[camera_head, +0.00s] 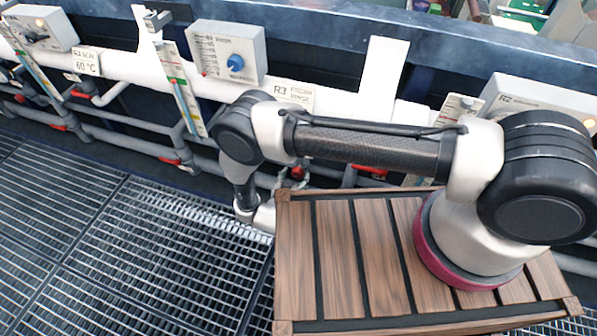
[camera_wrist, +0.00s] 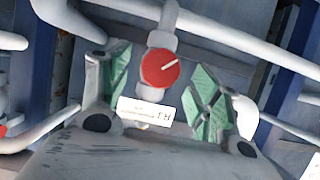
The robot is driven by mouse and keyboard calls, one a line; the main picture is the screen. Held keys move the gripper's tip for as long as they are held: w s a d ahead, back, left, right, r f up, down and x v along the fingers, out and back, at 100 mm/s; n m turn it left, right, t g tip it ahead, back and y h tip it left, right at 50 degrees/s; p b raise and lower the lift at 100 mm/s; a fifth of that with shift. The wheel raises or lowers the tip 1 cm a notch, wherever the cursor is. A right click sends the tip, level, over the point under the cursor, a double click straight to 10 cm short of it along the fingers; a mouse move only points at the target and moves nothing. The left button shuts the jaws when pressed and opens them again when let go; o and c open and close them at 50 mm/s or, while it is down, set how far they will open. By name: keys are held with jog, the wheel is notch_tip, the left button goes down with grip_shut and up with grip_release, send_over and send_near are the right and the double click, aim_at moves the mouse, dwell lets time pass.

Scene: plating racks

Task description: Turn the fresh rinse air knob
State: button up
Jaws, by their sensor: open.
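In the wrist view a round red knob (camera_wrist: 160,68) with a white pointer line sits on a grey fitting on a pipe. A small white tag (camera_wrist: 146,112) with upside-down lettering, too small to read fully, is just below it. My gripper (camera_wrist: 160,88) is open, its green-padded fingers on either side of the knob in the picture. I see no contact. Whether the knob lies fully between the pads in depth, I cannot tell. In the head view my gripper is mostly hidden near the wooden deck's corner.
A white control box with a blue knob (camera_head: 235,63) stands behind my arm, above an R3 sign (camera_head: 288,95). Grey pipes with red-handled valves run along the wall. White pipes surround the knob in the wrist view. Grated floor (camera_head: 130,250) lies open at left.

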aim_at(297, 175)
jog(key=shift+x, duration=1.85)
jog(key=shift+c, duration=0.3)
jog(key=c, duration=1)
